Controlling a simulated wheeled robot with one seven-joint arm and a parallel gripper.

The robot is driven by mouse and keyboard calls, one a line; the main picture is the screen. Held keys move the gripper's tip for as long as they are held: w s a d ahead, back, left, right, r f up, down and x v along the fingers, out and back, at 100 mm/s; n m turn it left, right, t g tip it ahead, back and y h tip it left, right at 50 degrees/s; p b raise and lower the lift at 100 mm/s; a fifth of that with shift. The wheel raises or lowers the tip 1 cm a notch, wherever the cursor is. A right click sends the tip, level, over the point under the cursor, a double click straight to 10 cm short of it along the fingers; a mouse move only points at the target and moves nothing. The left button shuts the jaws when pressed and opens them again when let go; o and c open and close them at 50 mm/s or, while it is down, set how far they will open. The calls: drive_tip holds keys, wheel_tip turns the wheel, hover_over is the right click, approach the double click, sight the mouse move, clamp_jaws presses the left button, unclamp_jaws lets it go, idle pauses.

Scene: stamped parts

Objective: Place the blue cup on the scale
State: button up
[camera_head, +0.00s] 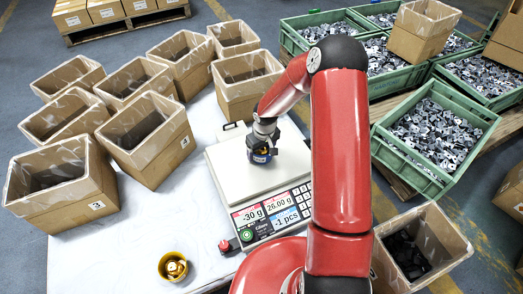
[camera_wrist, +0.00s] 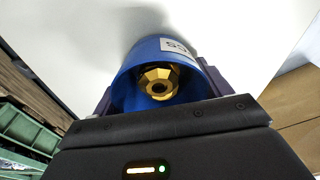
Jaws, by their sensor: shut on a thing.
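The blue cup (camera_wrist: 137,94) is between the fingers of my gripper (camera_wrist: 155,105) in the wrist view, with a pale label and a gold-coloured metal part (camera_wrist: 158,83) inside it. My gripper is shut on the cup. In the head view the blue cup (camera_head: 261,156) shows below my wrist, over the white plate of the scale (camera_head: 232,178). I cannot tell whether the cup's base touches the plate. The scale's display reads -30 g, 26.00 g and -1 pcs.
A yellow cup (camera_head: 173,266) with a metal part stands on the white table (camera_head: 120,250), left of the scale. Several lined cardboard boxes (camera_head: 70,205) stand behind and left. Green crates of metal parts (camera_head: 440,185) are at the right. A red button (camera_head: 226,246) sits beside the scale.

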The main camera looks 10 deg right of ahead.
drive_tip(key=o, duration=1.2)
drive_tip(key=shift+f, duration=0.1)
drive_tip(key=shift+c, duration=0.2)
drive_tip(key=s+d+r+h+p, duration=0.1)
drive_tip(key=s+r, duration=0.2)
drive_tip(key=r, duration=0.8)
drive_tip(key=s+r+h+p, duration=0.1)
drive_tip(key=s+r, duration=0.2)
drive_tip(key=r, duration=0.8)
drive_tip(key=s+r+m+t, duration=0.1)
drive_tip(key=s+r, duration=0.4)
drive_tip(key=s, duration=0.3)
drive_tip(key=s+r+m+t+y, duration=0.1)
drive_tip(key=s+r, duration=0.4)
drive_tip(key=s, duration=0.3)
drive_tip(key=s+r+m+t, duration=0.2)
drive_tip(key=s+r, duration=0.2)
drive_tip(key=s, duration=0.3)
drive_tip(key=shift+s+a+r, duration=0.4)
drive_tip(key=shift+a, duration=0.05)
